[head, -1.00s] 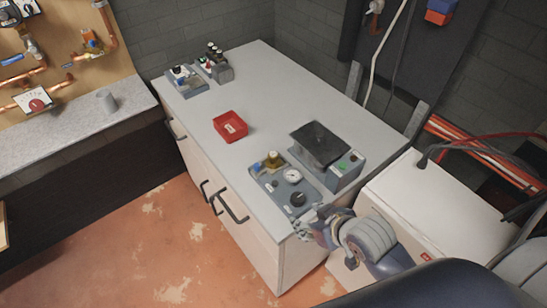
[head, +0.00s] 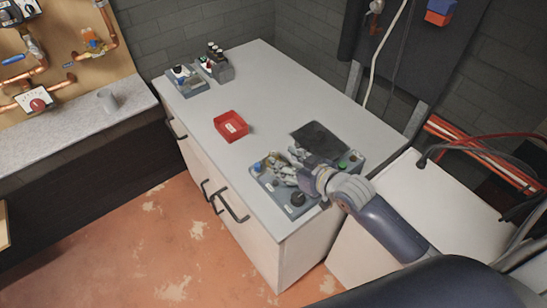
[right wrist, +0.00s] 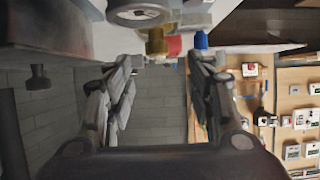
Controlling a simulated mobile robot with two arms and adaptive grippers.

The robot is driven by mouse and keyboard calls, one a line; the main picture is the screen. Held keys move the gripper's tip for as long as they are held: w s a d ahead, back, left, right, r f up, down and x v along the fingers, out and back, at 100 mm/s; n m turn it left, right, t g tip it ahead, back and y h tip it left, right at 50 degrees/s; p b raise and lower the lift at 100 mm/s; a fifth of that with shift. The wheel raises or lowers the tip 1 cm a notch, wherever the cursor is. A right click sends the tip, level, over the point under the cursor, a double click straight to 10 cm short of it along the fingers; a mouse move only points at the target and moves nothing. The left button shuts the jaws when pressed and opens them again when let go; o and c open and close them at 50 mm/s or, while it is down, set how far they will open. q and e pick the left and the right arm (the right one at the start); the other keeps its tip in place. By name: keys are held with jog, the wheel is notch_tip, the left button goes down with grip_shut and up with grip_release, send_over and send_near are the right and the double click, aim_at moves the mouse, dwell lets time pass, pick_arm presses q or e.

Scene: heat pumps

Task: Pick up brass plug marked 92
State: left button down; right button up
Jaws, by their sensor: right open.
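A small brass-coloured piece (right wrist: 157,42), likely the brass plug, shows in the right wrist view at the top, beside a red part (right wrist: 174,46) and a blue knob (right wrist: 201,40). No number 92 is readable on it. My right gripper (right wrist: 162,62) is open, and the brass piece lies just beyond and between its fingertips, with no contact visible. In the head view my right gripper (head: 284,162) is over the grey gauge panel (head: 294,210) on the bench and largely hides the fittings there. My left gripper is not in view.
A round gauge (right wrist: 140,12) is close to the fingers. A dark-topped scale-like box (head: 350,160) stands right behind the panel.

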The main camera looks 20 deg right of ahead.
aim_at(274, 154)
jog(key=shift+w+f+p, duration=0.25)
jog(key=shift+w+p, duration=0.05)
jog(key=shift+w, duration=0.2)
jog(key=p+x, duration=0.1)
jog(key=x, duration=0.2)
jog(key=shift+f, duration=0.15)
jog(key=shift+w+a+f, duration=0.15)
jog(key=shift+w+f, duration=0.15)
jog(key=shift+w, duration=0.1)
grip_shut()
